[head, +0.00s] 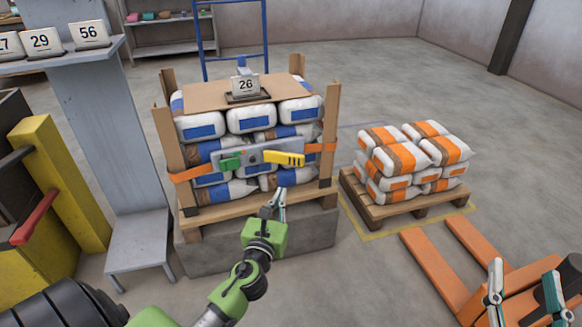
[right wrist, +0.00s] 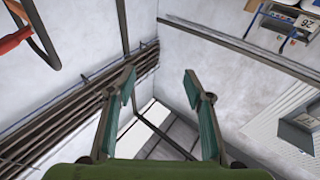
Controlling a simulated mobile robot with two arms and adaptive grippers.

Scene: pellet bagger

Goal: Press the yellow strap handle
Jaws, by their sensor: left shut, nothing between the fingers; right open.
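The yellow strap handle (head: 284,158) sticks out to the right on a grey metal bar (head: 248,155) across the front of the strapped bag stack. A green part (head: 230,162) sits on the same bar to its left. An orange strap (head: 190,174) runs out from the bar around the corner posts. My left gripper (head: 275,200) is shut and empty, below and slightly left of the yellow handle, apart from it. My right gripper (head: 524,282) is open and empty at the lower right, far from the stack; its spread fingers also show in the right wrist view (right wrist: 158,95).
White bags with blue labels (head: 250,118) fill the pallet between wooden posts (head: 330,135), with a "26" sign on top. A second pallet of orange-striped bags (head: 410,160) stands right. An orange pallet jack (head: 470,265) lies in front. A grey stand (head: 140,235) is at left.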

